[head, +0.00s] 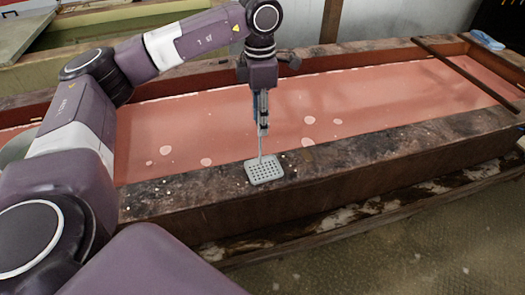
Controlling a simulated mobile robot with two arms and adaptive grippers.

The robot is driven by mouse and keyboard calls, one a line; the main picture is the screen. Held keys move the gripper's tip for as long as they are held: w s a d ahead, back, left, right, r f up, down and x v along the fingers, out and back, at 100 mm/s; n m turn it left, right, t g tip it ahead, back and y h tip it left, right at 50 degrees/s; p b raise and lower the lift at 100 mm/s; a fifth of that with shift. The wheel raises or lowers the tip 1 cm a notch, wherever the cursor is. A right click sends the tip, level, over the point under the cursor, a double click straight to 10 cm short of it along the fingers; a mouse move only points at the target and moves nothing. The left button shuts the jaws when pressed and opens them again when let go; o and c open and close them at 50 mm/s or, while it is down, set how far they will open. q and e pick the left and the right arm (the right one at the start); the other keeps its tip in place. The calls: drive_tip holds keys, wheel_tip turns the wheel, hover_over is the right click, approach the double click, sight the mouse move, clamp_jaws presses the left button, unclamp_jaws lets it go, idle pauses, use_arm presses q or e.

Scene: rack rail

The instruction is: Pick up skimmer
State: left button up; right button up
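The skimmer (265,171) has a pale grey, square, perforated head at the near wooden rim of a long red basin. Its thin handle runs from the head up to my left gripper (263,129). My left gripper points down above the head, and its narrow fingers look closed together on the handle. The fingers hide the upper part of the handle. I cannot tell whether the head touches the rim or hangs just above it. My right gripper is not in view.
The long basin (390,95) has a red floor with pale spots and a dark, worn wooden rim (370,145). A dark bar (465,72) crosses its right end. A light blue cloth (487,40) lies at the far right corner. Open floor (420,230) lies at the front right.

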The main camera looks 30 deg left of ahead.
use_arm(q)
drive_tip(key=shift+c, duration=0.7)
clamp_jaws()
drive_tip(key=shift+r, duration=0.2)
wheel_tip(320, 180, up, 8)
drive_tip(key=shift+w+f+b, duration=0.1)
drive_tip(key=shift+f+b, duration=0.05)
drive_tip(key=shift+b, duration=0.85)
wheel_tip(320, 180, up, 15)
drive_tip(key=p, duration=0.6)
drive_tip(key=shift+p, duration=0.35)
drive_tip(key=shift+f, duration=0.15)
